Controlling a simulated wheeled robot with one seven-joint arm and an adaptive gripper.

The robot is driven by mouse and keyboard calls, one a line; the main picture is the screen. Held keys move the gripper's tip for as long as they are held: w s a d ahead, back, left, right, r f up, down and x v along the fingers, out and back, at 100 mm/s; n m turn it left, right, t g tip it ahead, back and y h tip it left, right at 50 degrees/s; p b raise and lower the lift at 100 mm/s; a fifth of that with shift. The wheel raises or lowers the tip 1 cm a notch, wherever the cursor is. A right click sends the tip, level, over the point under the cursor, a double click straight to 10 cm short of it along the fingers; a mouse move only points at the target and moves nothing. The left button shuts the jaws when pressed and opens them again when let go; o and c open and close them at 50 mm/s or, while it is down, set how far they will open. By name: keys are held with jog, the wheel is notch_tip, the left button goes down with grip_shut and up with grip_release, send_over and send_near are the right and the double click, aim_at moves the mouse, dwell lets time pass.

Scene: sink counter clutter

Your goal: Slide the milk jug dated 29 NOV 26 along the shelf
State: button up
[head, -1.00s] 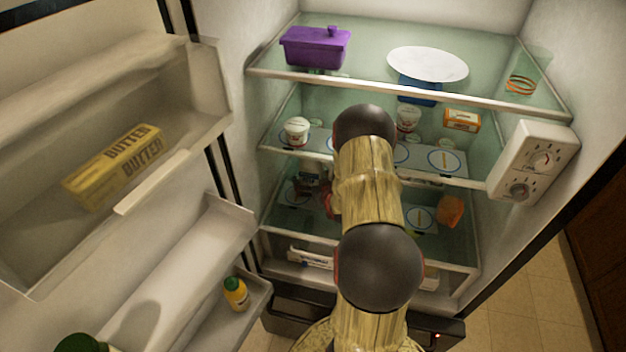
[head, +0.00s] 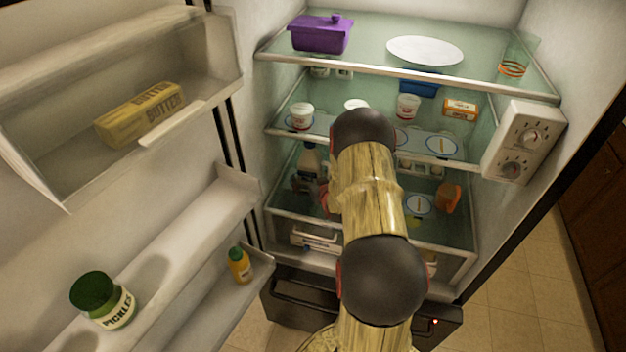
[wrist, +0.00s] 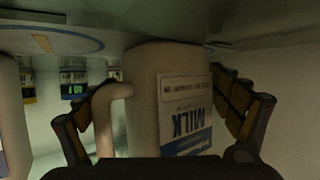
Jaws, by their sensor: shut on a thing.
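A pale milk jug (wrist: 150,80) with a side handle fills the middle of the wrist view. Its blue and white MILK label (wrist: 187,118) appears upside down, and I cannot read its small date line. My gripper (wrist: 165,130) is shut on this jug, with one dark, padded finger on each side. In the head view my arm hides the gripper. A pale jug (head: 309,160) stands at the left of the lower glass shelf (head: 290,207), left of my arm; I cannot tell whether it is the held one.
An orange item (head: 449,197) stands right on the same shelf. White cups (head: 300,115) stand on the shelf above. A purple box (head: 321,34) and white plate (head: 425,50) are on top. The open door at left holds butter (head: 141,113), pickles (head: 102,299) and a yellow bottle (head: 239,265).

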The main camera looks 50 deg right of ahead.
jog(key=shift+f, duration=0.1)
jog(key=o, duration=1.8)
jog(key=shift+a, duration=0.1)
jog(key=v, duration=1.2)
jog(key=shift+f, duration=0.1)
